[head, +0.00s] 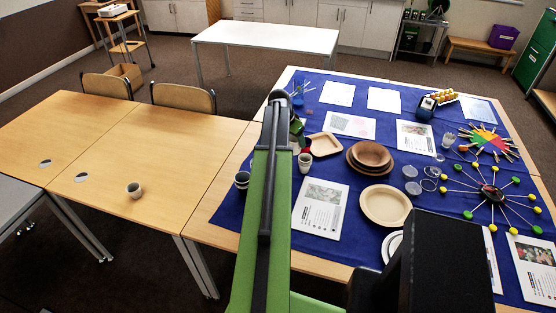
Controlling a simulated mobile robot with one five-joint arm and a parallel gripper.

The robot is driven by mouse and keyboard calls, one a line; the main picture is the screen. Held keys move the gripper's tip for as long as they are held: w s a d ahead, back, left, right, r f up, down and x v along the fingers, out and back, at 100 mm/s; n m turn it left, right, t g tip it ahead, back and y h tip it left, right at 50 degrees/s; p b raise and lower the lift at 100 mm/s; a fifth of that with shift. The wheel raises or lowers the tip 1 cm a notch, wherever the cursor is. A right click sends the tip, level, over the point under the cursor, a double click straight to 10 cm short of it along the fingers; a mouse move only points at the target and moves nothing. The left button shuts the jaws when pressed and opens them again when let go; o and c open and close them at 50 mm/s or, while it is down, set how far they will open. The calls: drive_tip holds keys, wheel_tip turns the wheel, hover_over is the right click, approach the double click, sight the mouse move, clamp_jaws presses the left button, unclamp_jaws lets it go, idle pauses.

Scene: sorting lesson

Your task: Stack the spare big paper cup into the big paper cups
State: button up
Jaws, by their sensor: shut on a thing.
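Another pale cup (304,161) stands on the cloth just right of my arm. I cannot tell from this view which are the big cups or which is the spare. My arm reaches from the bottom middle up over the left edge of the cloth.
The blue cloth (264,208) carries brown plates (385,205), a wooden bowl (371,154), printed sheets (320,209), clear cups and a stick-and-ball model (491,192). Red and green items sit close to my arm. The left wooden table (150,140) is mostly clear. Chairs stand behind it.

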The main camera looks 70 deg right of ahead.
drive_tip(key=w+d+f+b, duration=0.5)
drive_tip(key=w+f+b, duration=0.4)
drive_tip(key=f+b, duration=0.2)
drive_tip(key=shift+w+d+f, duration=0.15)
drive_tip(key=shift+d+f, duration=0.15)
drive_tip(key=shift+f, duration=0.05)
drive_tip(key=shift+a, duration=0.1)
drive_tip(key=o, duration=1.1)
drive_tip(key=shift+c, duration=0.2)
drive_tip(key=shift+o, duration=1.1)
drive_tip(key=shift+f, duration=0.1)
